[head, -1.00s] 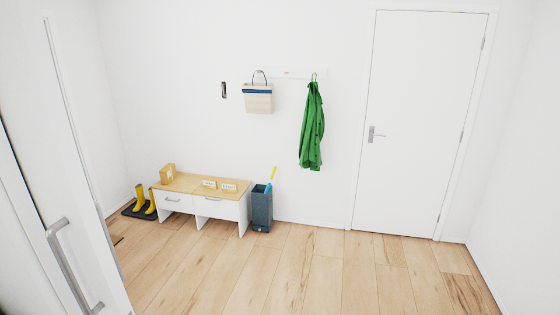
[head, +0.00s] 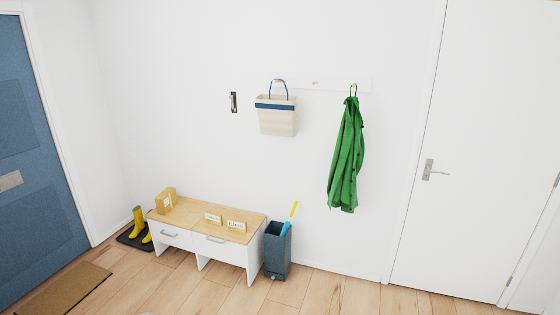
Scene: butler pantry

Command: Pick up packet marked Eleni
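A wooden-topped bench (head: 185,210) with white drawers stands against the back wall in the head view. A brown box-like packet (head: 166,201) with a pale label stands upright at its left end; the label is too small to read. Two small white name cards stand farther right on the top, a left card (head: 213,218) and a right card (head: 236,225). The right card's lettering looks like "Eleni", but it is too small to be sure. Neither of my grippers is in view.
A blue-grey umbrella bin (head: 278,254) stands right of the bench. Yellow boots (head: 140,222) on a dark tray stand left. A brown doormat (head: 65,290) lies before the blue door (head: 35,150). A bag (head: 277,117) and green coat (head: 346,155) hang above. Floor in front is mostly clear.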

